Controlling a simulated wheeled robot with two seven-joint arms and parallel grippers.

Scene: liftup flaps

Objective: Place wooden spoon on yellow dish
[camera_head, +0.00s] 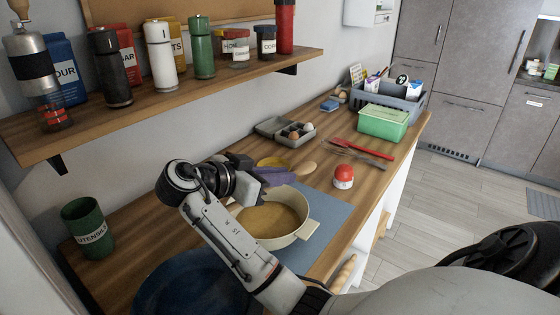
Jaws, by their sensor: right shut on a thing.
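My right gripper (282,175) is above the counter, just behind the pot, and is shut on the wooden spoon (306,168). The rounded end of the spoon sticks out to the right of the fingers; the rest is hidden by the gripper. The yellow dish (270,161) shows as a small oval just behind the gripper and is partly covered by it. The spoon's visible end is to the right of the dish. I cannot tell how high the spoon is above the counter. My left gripper is not in view.
A cream pot (308,228) with brown contents stands on a blue mat (325,212). A red-and-white shaker (344,177), red utensils (362,148), an egg carton (272,129) and a green box (383,122) are nearby. A green utensil cup (88,228) stands left. A shelf (210,81) hangs above.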

